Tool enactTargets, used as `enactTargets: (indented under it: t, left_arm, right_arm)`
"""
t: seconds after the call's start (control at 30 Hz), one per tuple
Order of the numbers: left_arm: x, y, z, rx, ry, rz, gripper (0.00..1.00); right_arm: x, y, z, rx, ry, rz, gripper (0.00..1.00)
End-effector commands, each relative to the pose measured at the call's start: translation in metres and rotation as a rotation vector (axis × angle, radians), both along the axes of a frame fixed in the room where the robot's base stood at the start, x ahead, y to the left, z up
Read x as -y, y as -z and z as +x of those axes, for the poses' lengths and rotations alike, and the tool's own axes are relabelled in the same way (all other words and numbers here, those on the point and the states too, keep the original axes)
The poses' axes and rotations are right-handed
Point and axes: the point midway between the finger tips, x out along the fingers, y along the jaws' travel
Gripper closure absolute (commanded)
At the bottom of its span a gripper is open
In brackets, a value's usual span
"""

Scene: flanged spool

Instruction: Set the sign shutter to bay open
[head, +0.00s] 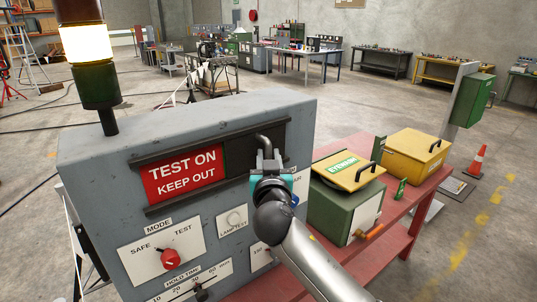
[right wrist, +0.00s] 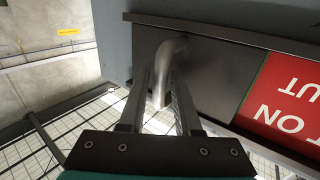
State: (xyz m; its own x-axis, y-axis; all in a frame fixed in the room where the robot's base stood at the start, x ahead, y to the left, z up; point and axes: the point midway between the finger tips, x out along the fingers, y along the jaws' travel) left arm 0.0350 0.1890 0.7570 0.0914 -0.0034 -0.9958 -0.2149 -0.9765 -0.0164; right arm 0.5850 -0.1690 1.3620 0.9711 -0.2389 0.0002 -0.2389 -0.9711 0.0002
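The sign on the grey cabinet (head: 92,172) shows a red panel (head: 181,176) reading "TEST ON KEEP OUT". The dark shutter plate (head: 239,154) lies at the right of the sign window and leaves the red panel bare. Its bent metal handle (head: 263,141) stands out from the plate; it also shows in the right wrist view (right wrist: 167,56). My right gripper (head: 267,160) is at the handle, with one finger on each side of it. In the right wrist view the fingers (right wrist: 161,98) appear closed up against the bar. My left gripper is not in view.
Below the sign are a mode selector with a red knob (head: 170,258), a lamp test button (head: 233,218) and a hold time slider. A lit beacon (head: 86,45) stands at the left. A green box (head: 345,200) and yellow box (head: 414,155) sit on the red bench to the right.

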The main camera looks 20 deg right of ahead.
Motion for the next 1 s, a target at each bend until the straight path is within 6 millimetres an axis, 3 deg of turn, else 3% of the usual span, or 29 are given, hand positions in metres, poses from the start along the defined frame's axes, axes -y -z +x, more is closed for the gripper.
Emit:
enactTargets:
  t: [0.33, 0.63, 1.0]
  left_arm:
    - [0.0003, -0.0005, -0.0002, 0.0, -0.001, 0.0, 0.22]
    - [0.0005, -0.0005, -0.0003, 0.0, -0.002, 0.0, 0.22]
    - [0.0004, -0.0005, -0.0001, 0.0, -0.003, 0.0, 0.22]
  right_arm:
    - [0.0005, 0.0005, 0.0026, 0.0, -0.001, 0.0, 0.68]
    - [0.0005, 0.0003, 0.0025, 0.0, -0.001, 0.0, 1.0]
    - [0.0004, 0.0003, 0.0024, 0.0, 0.0, 0.0, 1.0]
